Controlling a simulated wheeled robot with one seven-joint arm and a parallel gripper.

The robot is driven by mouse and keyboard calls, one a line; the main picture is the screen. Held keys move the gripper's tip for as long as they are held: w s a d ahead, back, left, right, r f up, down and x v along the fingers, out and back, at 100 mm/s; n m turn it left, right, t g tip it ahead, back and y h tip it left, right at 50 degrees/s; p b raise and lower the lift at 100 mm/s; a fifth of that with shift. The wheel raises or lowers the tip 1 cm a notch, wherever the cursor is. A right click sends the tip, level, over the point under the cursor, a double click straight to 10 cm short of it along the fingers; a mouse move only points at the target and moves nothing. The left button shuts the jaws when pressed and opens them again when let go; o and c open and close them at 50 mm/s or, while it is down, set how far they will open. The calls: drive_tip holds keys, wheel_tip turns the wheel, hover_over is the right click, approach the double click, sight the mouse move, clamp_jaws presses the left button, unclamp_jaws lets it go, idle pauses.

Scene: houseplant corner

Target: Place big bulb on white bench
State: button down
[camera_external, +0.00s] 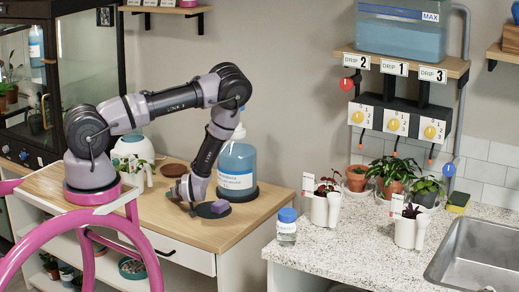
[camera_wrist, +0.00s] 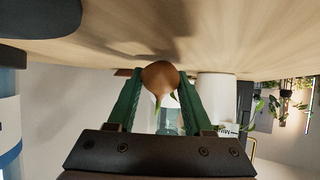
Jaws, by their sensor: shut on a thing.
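The big bulb (camera_wrist: 160,74) is brown and round with a green shoot tip, and shows between the fingertips in the wrist view. My gripper (camera_wrist: 160,90) has green fingers shut on it. In the external view my gripper (camera_external: 182,192) is low over the wooden top (camera_external: 215,232) of a white-fronted cabinet, left of a dark disc; the bulb is too small to make out there. A pale speckled counter (camera_external: 350,250) with a white front stands apart at the right. I cannot tell which of these two is the white bench.
A large blue-liquid bottle (camera_external: 237,168) stands close behind my gripper. A brown dish (camera_external: 174,170) lies behind it. The counter holds a blue-capped jar (camera_external: 287,228), white planters (camera_external: 320,210) and a sink (camera_external: 480,258); its front middle is clear.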

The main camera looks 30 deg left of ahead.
drive_tip(key=shift+f, duration=0.15)
drive_tip(key=shift+c, duration=1.5)
unclamp_jaws()
drive_tip(key=shift+d+r, duration=0.15)
drive_tip(key=shift+r, duration=0.1)
drive_tip(key=v, duration=1.1)
drive_tip(key=shift+s+d+r, duration=0.15)
drive_tip(key=shift+s+d, duration=0.1)
drive_tip(key=shift+s, duration=0.05)
drive_tip(key=shift+d, duration=0.1)
